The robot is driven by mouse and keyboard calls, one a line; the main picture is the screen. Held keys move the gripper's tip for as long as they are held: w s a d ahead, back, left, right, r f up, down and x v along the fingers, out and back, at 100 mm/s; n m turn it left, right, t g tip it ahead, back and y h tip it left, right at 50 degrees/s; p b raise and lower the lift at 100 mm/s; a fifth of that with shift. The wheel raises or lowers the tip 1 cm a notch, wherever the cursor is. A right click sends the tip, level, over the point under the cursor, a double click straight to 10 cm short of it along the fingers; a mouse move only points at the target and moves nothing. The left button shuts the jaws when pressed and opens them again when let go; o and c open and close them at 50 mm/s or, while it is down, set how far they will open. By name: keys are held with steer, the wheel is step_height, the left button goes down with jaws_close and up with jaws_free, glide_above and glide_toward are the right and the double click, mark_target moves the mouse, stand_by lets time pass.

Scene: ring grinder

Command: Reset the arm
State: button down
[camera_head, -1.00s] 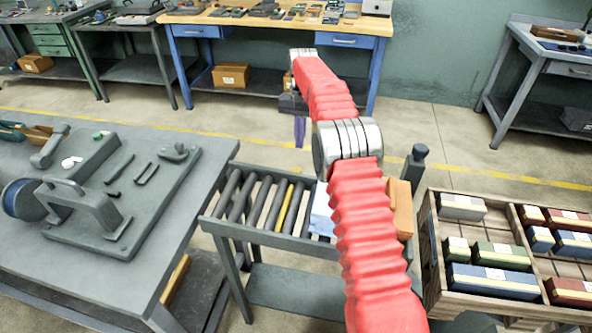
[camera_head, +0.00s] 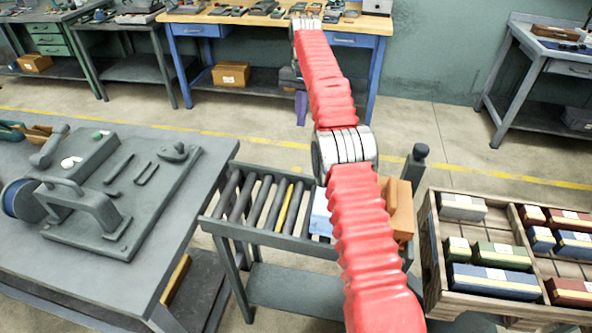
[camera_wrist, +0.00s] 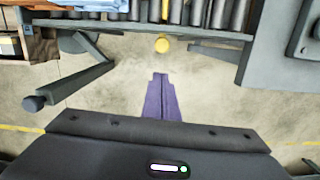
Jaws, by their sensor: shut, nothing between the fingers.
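My arm, in a red ribbed sleeve with grey joint rings, reaches from the lower right up towards the back benches in the head view. My gripper (camera_head: 301,108) hangs below the far end of the arm, its purple fingers pointing down. In the wrist view my gripper (camera_wrist: 161,78) shows its purple fingers together, shut and empty, above the bare concrete floor. It touches nothing that I can see.
A roller stand (camera_head: 262,238) is in the middle. The grey grinder table (camera_head: 75,258) is at left, a wooden crate (camera_head: 432,262) with several small boxes at right. A blue-legged workbench (camera_head: 372,75) stands behind. Open floor lies between.

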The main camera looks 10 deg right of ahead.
stand_by(0.5)
step_height(320, 180, down, 6)
steer(key=f+n, duration=0.1)
steer(key=n, duration=0.1)
steer(key=s+r+n+t, duration=0.1)
steer(key=s+r, duration=0.4)
steer(key=s, duration=1)
steer(key=s+r+n+t, duration=0.1)
steer(key=s+r+t, duration=0.2)
steer(key=s, duration=1.3)
steer(key=s+r+n+t, duration=0.1)
steer(key=s+r, duration=0.5)
steer(key=s, duration=0.9)
steer(key=shift+s+a+r+t+h, duration=0.3)
steer(key=shift+a+r+t, duration=0.15)
steer(key=shift+t, duration=0.35)
stand_by(0.4)
